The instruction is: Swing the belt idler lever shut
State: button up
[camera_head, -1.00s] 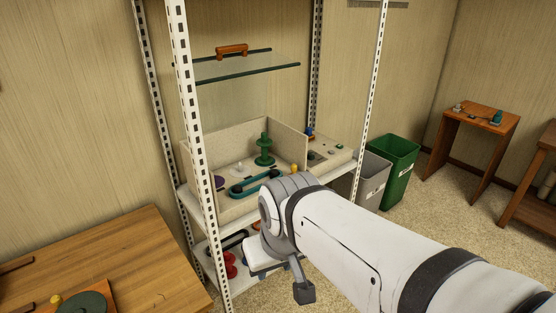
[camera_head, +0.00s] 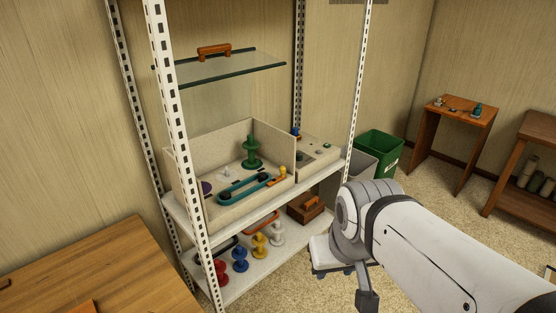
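On the middle shelf, an open-fronted beige box (camera_head: 205,150) holds a teal belt (camera_head: 246,187) looped around dark pulleys. A small yellow-orange knobbed part (camera_head: 282,174) stands at the belt's right end. It may be the idler lever, but it is too small to tell its angle. A green spool (camera_head: 251,153) stands behind the belt. My gripper (camera_head: 334,272) hangs from my arm, in front of and right of the shelf, lower than the box and apart from it. It is small and partly hidden by my wrist, so its opening cannot be told.
Shelf posts (camera_head: 174,150) stand at the unit's corners. A glass shelf (camera_head: 225,66) with an orange handle is above the box. The lower shelf (camera_head: 235,285) holds coloured spools and a wooden box (camera_head: 306,208). A wooden table (camera_head: 100,270) is at left; bins (camera_head: 378,146) stand behind my arm.

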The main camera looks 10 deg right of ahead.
aim_at(283, 169)
jog(key=u, duration=0.05)
jog(key=i, duration=1)
jog(key=z, duration=0.05)
